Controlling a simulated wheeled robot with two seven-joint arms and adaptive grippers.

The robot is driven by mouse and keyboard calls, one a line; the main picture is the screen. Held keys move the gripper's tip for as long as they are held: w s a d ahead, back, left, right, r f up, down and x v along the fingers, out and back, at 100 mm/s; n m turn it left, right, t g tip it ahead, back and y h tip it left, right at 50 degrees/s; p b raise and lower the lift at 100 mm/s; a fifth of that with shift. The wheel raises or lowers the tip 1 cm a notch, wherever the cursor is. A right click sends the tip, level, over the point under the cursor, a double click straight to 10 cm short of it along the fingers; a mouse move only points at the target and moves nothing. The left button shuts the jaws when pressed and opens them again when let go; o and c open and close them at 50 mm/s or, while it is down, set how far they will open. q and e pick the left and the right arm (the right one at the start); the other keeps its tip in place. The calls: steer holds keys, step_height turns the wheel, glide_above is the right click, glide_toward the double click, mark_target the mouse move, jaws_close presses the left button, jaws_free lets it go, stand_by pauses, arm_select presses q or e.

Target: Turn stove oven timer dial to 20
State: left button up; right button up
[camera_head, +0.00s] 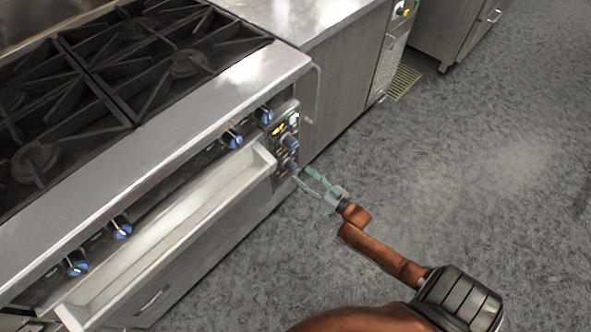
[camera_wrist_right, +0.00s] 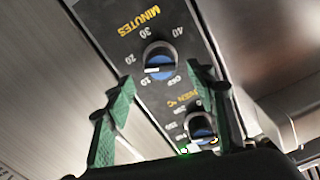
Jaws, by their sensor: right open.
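The oven timer dial is a blue and black knob with a white bar, lettered MINUTES; in the right wrist view it (camera_wrist_right: 160,62) is centred ahead of the fingers. Marks 10, 20, 30, 40 and OFF ring it. I cannot tell surely which mark it points at. In the head view the timer dial (camera_head: 290,166) is the lower knob on the stove's end panel. My right gripper (camera_head: 309,180) is open, just right of and below this dial. In the right wrist view its green fingers (camera_wrist_right: 158,80) spread either side of the dial, apparently without touching it. My left gripper is out of view.
The oven temperature dial (camera_wrist_right: 203,127) sits close beside the right finger. A long pale open drawer or handle ledge (camera_head: 175,230) juts from the stove front (camera_head: 150,150), left of the panel. Several blue burner knobs (camera_head: 122,228) line the front. The grey floor (camera_head: 440,190) is clear.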

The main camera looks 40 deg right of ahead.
mark_target(296, 170)
steer(key=s, duration=0.5)
steer(key=shift+s+d, duration=0.2)
steer(key=shift+n, duration=0.6)
steer(key=w, duration=0.3)
steer(key=w+b, duration=0.1)
steer(key=w, duration=0.3)
steer(key=w+b, duration=0.1)
steer(key=w, duration=0.2)
steer(key=shift+w+a, duration=0.35)
steer(key=shift+a, duration=0.05)
steer(key=shift+w+r, duration=0.1)
steer(key=shift+w, duration=0.35)
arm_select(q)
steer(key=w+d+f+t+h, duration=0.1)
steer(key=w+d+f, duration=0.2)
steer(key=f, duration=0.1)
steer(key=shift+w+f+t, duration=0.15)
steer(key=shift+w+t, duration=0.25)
